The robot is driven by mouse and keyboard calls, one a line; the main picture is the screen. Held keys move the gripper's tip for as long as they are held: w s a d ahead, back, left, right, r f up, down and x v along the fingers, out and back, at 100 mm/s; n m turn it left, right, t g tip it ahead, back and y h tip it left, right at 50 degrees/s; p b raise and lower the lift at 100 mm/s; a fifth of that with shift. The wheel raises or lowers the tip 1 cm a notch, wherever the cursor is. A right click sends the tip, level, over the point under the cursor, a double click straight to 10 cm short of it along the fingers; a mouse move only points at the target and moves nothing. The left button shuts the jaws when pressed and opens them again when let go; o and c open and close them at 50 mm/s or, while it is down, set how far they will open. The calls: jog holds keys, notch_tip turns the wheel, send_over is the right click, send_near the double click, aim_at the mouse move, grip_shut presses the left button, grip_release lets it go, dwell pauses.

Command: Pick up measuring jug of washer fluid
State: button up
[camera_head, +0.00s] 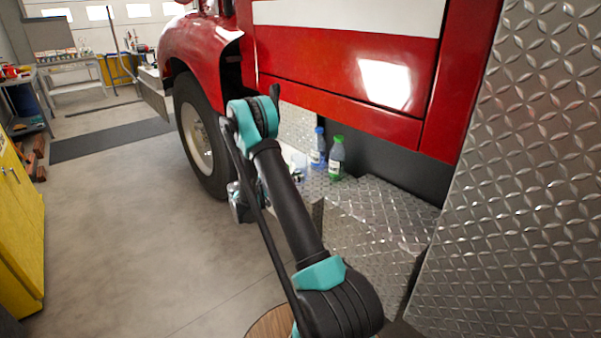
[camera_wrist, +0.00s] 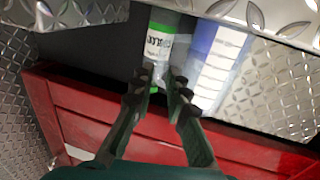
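A whitish, clear-looking vessel (camera_head: 297,162), possibly the measuring jug, shows partly behind my arm on the tread-plate step in the head view. In the wrist view, a pale, see-through shape with a blue edge and a column of white blocks (camera_wrist: 220,65) stands right of my fingers; I cannot tell whether it is the jug or a bottle. My gripper (camera_wrist: 166,78) has its fingertips a little apart, with nothing seen held between them. A green-and-white labelled bottle (camera_wrist: 159,45) shows beyond the tips. The head view does not show my gripper clearly.
A blue bottle (camera_head: 318,148) and a green bottle (camera_head: 337,158) stand on the diamond-plate step (camera_head: 370,212), beneath the red truck body (camera_head: 345,70). A tall tread-plate panel (camera_head: 520,190) bounds the right side. The floor (camera_head: 120,240) at left is open.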

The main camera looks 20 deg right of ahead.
aim_at(309, 179)
jog(key=shift+w+d+f, duration=0.1)
jog(key=shift+w+d, duration=0.1)
jog(key=shift+d, duration=0.85)
jog(key=shift+w+d, duration=0.15)
jog(key=shift+d, duration=0.9)
jog(key=shift+w+d+f, duration=0.1)
jog(key=shift+w+d, duration=0.1)
jog(key=shift+d, duration=0.85)
grip_shut()
jog(key=shift+r, duration=0.2)
notch_tip(309, 179, up, 20)
jog(key=shift+f, duration=0.25)
